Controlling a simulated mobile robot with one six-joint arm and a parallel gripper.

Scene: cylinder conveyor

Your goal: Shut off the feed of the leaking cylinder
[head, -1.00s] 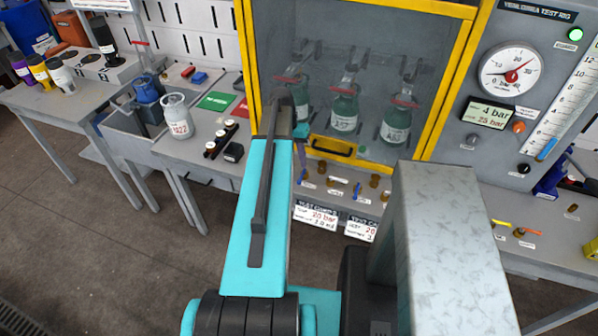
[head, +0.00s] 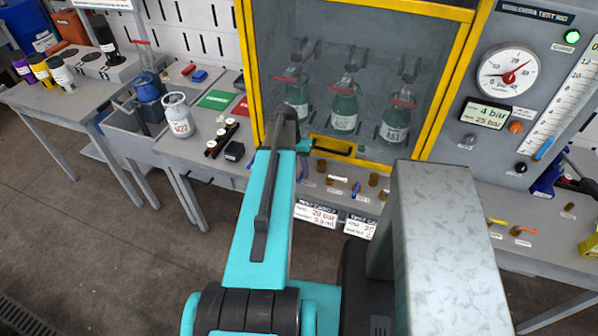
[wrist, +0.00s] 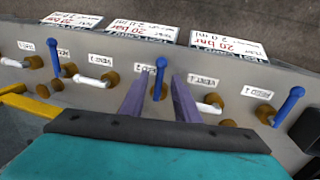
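Three green cylinders with red tops stand behind the cabinet glass in the head view: left (head: 297,92), middle (head: 344,112), right (head: 394,124). I cannot tell which one leaks. In the wrist view, blue feed handles stick up at the left (wrist: 53,57), middle (wrist: 159,76) and right (wrist: 287,106) of the valve panel. My gripper (wrist: 158,95) is open, with one purple finger on each side of the middle blue handle. I cannot tell whether either finger touches it. In the head view my arm hides most of the gripper.
White-handled vent valves (wrist: 92,81) sit between the feeds. White pressure cards (wrist: 143,30) hang along the panel edge. The yellow-framed cabinet (head: 448,85) is closed above the panel. A gauge (head: 508,75) is at the right.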

